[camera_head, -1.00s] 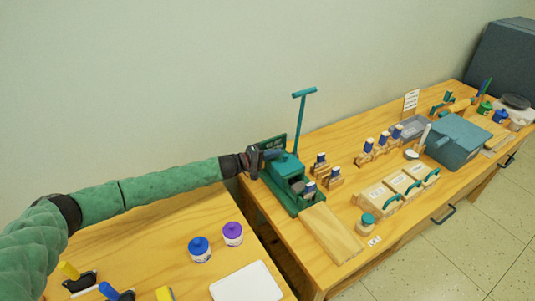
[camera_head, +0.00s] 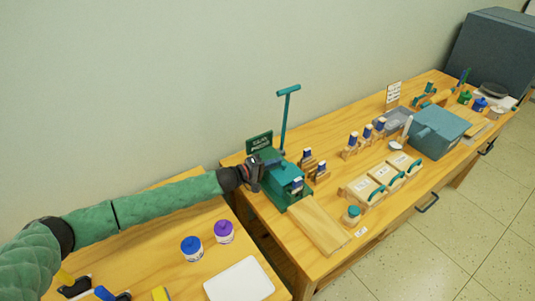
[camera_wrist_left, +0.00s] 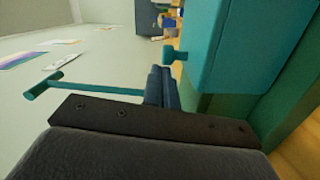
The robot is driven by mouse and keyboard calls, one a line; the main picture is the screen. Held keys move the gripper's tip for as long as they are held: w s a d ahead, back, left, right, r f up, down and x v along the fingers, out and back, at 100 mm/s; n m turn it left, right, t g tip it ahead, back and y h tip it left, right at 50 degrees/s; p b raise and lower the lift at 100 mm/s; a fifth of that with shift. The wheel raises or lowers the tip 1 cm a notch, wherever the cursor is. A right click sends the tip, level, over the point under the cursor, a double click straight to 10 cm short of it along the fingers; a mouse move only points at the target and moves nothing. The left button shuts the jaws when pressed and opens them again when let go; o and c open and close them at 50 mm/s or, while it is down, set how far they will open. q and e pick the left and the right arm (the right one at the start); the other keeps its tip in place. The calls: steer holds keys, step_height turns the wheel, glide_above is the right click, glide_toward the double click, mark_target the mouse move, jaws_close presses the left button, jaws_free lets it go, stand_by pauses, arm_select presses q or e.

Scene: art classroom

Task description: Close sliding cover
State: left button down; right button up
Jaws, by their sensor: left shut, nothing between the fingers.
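The green machine (camera_head: 270,190) stands at the left end of the right-hand bench, with a tall T-handled lever (camera_head: 286,115) behind it. Its teal sliding cover (camera_head: 286,172) sits on top, over most of the body. My left gripper (camera_head: 264,163) is shut and empty, at the back-left of the cover; I cannot tell whether it touches. In the left wrist view the closed fingers (camera_wrist_left: 163,88) are close beside a large teal block (camera_wrist_left: 240,45) with a small knob (camera_wrist_left: 172,54). The lever (camera_wrist_left: 95,89) also shows there. My right gripper is not in view.
A wooden board (camera_head: 318,222) lies in front of the machine. Small blocks with blue-topped stamps (camera_head: 308,158) stand close on its right. Blue (camera_head: 191,248) and purple (camera_head: 223,231) jars stand on the near-left table.

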arm_select(q)
steer(key=shift+s+d+f, duration=0.1)
steer(key=shift+s+f, duration=0.05)
steer(key=shift+s, duration=0.1)
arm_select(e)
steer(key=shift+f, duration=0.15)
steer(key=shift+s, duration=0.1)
arm_select(q)
steer(key=shift+s, duration=0.1)
steer(key=shift+s+a+f, duration=0.1)
steer(key=shift+a, duration=0.1)
steer(key=b+v, duration=0.3)
steer(key=v, duration=0.4)
steer(key=shift+a+r, duration=0.25)
steer(key=shift+r, duration=0.05)
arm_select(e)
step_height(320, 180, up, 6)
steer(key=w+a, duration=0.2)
